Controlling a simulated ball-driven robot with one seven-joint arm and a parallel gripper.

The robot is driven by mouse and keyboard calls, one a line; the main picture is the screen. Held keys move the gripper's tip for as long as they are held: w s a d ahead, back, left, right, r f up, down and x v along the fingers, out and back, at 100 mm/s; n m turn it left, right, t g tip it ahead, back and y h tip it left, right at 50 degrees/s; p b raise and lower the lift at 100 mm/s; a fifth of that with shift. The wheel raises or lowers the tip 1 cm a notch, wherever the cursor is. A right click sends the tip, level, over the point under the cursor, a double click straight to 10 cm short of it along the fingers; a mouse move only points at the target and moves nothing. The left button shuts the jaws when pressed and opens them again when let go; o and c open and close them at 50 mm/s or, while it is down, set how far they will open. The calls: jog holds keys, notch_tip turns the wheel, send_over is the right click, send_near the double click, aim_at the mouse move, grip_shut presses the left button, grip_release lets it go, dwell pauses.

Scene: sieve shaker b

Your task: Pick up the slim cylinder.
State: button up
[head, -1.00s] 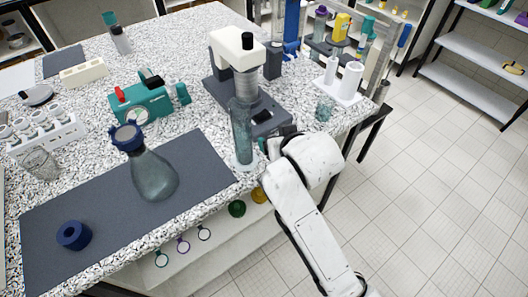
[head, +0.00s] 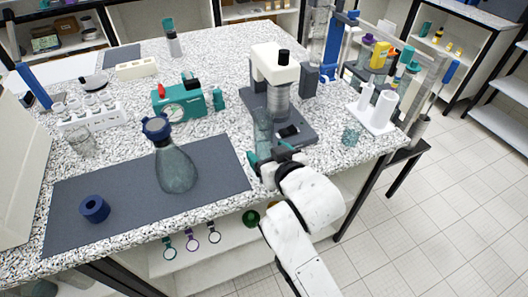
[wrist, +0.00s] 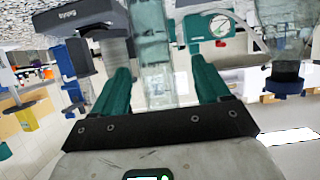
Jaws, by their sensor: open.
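The slim cylinder (head: 263,128) is a tall, clear, bluish glass cylinder. It stands upright at the front edge of the table, before the sieve shaker. In the wrist view the cylinder (wrist: 151,40) shows upside down, between the two teal fingers. My gripper (head: 270,160) is at the lower part of the cylinder in the head view. In the wrist view my gripper (wrist: 160,72) is open, with a finger on each side of the cylinder and gaps visible. The cylinder's base is partly hidden by my gripper in the head view.
The sieve shaker (head: 277,95) stands close behind the cylinder. A flask with a blue collar (head: 176,170) stands on the dark mat (head: 130,215) to the left. A small glass beaker (head: 350,136) and a white stand (head: 380,118) are to the right.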

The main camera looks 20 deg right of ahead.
aim_at(267, 149)
jog(key=x, duration=0.1)
jog(key=p+x, duration=0.1)
jog(key=x, duration=0.2)
jog(key=shift+w+d+f, duration=0.1)
jog(key=shift+w+d, duration=0.1)
jog(key=shift+d, duration=0.15)
jog(key=shift+w+f, duration=0.3)
jog(key=shift+w, duration=0.2)
jog(key=c, duration=1.3)
